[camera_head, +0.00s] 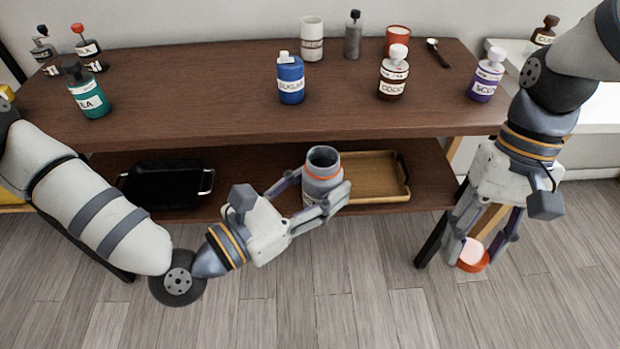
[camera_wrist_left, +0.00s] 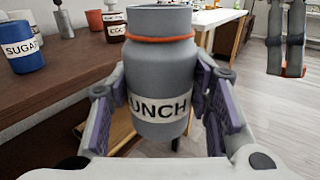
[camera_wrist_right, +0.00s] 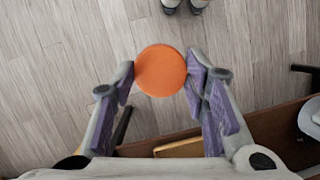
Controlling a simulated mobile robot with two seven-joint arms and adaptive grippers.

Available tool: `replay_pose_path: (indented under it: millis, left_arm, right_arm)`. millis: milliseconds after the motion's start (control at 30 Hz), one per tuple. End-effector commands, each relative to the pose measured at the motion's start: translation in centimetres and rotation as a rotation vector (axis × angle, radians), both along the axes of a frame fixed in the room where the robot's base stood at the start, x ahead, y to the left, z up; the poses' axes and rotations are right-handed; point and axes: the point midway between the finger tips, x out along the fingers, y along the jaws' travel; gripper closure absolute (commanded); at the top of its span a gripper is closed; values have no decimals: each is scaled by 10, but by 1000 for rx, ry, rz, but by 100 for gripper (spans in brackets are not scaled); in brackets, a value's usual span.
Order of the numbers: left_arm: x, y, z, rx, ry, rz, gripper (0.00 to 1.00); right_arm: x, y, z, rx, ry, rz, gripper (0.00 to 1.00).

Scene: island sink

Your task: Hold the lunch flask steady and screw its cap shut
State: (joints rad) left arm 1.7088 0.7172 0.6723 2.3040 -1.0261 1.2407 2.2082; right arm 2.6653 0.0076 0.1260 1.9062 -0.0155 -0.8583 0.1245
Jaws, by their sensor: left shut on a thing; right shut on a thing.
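The lunch flask (camera_head: 322,163) is a grey cylinder with an orange ring near its open top and a white label that reads "UNCH" in the left wrist view (camera_wrist_left: 160,75). My left gripper (camera_head: 326,197) is shut around its body and holds it upright in front of the shelf unit. The cap (camera_head: 473,256) is a round orange piece with a pale face in the head view. My right gripper (camera_head: 466,255) is shut on it, pointing down, well to the right of the flask and apart from it. In the right wrist view the cap (camera_wrist_right: 160,70) shows a plain orange disc between the fingertips.
A wooden tray (camera_head: 385,195) and a black tray (camera_head: 150,190) lie on the lower shelf. Open floor lies in front.

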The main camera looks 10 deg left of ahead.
Motion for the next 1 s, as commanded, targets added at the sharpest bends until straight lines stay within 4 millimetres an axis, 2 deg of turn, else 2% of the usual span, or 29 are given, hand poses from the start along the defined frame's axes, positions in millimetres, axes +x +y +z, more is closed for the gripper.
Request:
replay_pose_path:
  millis: [167, 267, 467, 700, 900, 1000]
  left_arm:
    - [0, 0, 0, 0, 0, 1, 100]
    - [0, 0, 0, -1, -1, 2, 100]
    - [0, 0, 1, -1, -1, 2, 100]
    - [0, 0, 1, -1, -1, 2, 100]
    - [0, 0, 1, -1, -1, 2, 100]
    - [0, 0, 1, -1, -1, 2, 100]
  right_arm:
    - [3, 6, 2, -1, -6, 58, 70]
    - [9, 23, 9, -4, -19, 230, 70]
    - [28, 78, 37, 8, -61, 803, 70]
    - [47, 154, 89, 60, -114, 1532, 70]
    - [55, 202, 134, 120, -140, 1974, 70]
    - [56, 215, 149, 142, -143, 2096, 70]
